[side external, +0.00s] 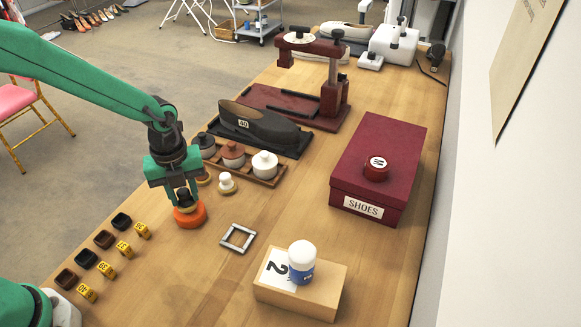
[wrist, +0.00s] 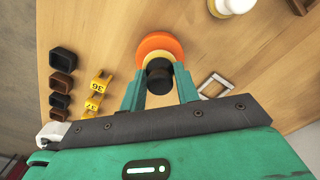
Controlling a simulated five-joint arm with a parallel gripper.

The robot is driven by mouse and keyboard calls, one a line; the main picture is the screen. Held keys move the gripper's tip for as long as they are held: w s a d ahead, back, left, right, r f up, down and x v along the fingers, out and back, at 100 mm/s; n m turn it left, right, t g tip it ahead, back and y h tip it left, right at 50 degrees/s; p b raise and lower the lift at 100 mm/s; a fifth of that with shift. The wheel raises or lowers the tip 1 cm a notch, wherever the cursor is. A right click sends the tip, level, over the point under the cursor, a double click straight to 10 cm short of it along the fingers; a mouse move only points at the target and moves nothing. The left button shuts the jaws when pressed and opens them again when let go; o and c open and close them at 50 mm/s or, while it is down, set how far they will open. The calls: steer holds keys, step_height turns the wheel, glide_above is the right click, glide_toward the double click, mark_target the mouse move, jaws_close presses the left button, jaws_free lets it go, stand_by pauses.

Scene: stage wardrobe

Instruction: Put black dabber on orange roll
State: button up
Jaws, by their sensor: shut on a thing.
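My gripper (side external: 186,196) points down over the orange roll (side external: 190,219) and is shut on the black dabber (wrist: 159,80). In the wrist view the dabber's dark round end sits between my two green fingertips (wrist: 160,74), with a pale wooden-coloured disc partly showing past it. The orange roll (wrist: 157,42) lies flat on the table beneath, its far rim in view. The dabber looks upright and over the roll. I cannot tell whether it touches the roll, as my fingers hide part of it.
A white dabber (side external: 227,183) stands close by on the right. A tray (side external: 270,181) of lidded jars is behind it. Small dark cups (side external: 104,239) and yellow number tags (side external: 124,249) lie at the left. A metal frame (side external: 238,238) and wooden block (side external: 325,292) are at the right.

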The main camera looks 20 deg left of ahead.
mark_target(182, 191)
steer(key=shift+f, duration=0.4)
steer(key=shift+f, duration=0.1)
steer(key=o, duration=0.9)
steer(key=shift+o, duration=0.2)
step_height(182, 191, up, 12)
steer(key=shift+r, duration=0.2)
stand_by(0.5)
